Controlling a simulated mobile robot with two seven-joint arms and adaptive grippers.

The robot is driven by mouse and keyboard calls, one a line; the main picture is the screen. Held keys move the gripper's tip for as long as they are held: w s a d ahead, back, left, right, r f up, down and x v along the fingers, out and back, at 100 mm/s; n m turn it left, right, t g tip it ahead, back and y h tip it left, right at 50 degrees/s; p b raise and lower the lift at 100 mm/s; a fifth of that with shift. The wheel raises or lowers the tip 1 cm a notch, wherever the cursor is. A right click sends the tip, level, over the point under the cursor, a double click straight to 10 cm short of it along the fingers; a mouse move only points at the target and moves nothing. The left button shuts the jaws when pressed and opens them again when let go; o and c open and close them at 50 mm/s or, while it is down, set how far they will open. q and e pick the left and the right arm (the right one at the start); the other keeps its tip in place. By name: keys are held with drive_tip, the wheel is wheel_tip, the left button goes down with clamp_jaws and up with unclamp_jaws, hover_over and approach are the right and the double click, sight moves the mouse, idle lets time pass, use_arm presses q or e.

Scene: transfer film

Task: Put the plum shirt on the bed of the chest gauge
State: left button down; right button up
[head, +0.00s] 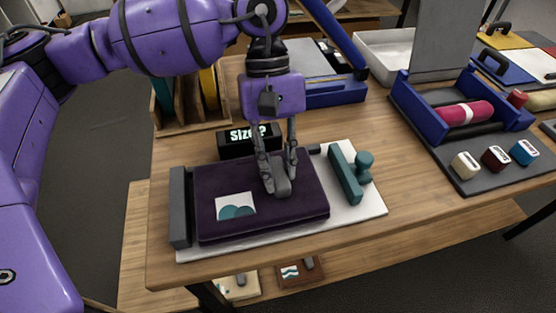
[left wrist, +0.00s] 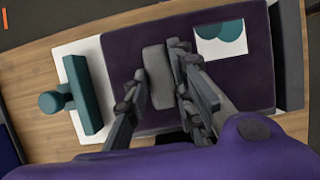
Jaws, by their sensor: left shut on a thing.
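The plum shirt (head: 300,205) is folded flat, with a white and teal print patch on it. It lies over the white bed (head: 365,205) of the chest gauge, between a dark grey end bar (head: 180,205) and a teal jaw (head: 345,172) with a knob. Its left edge is close to the end bar; a gap separates it from the teal jaw. My left gripper (head: 279,178) points down, shut on the grey grip (head: 283,188) on the shirt. In the left wrist view, the fingers flank this grip (left wrist: 157,77). My right gripper is not in view.
A black "Size?" sign (head: 250,140) stands behind the gauge. A wooden rack (head: 190,115) and a blue device (head: 330,92) stand farther back. A blue machine with a pink roll (head: 465,112) is at right. Folded items lie on the lower shelf (head: 135,265).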

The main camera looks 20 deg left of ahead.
use_arm(q)
drive_tip(key=shift+f, duration=0.2)
drive_tip(key=c, duration=1.4)
unclamp_jaws()
drive_tip(key=v, duration=1.2)
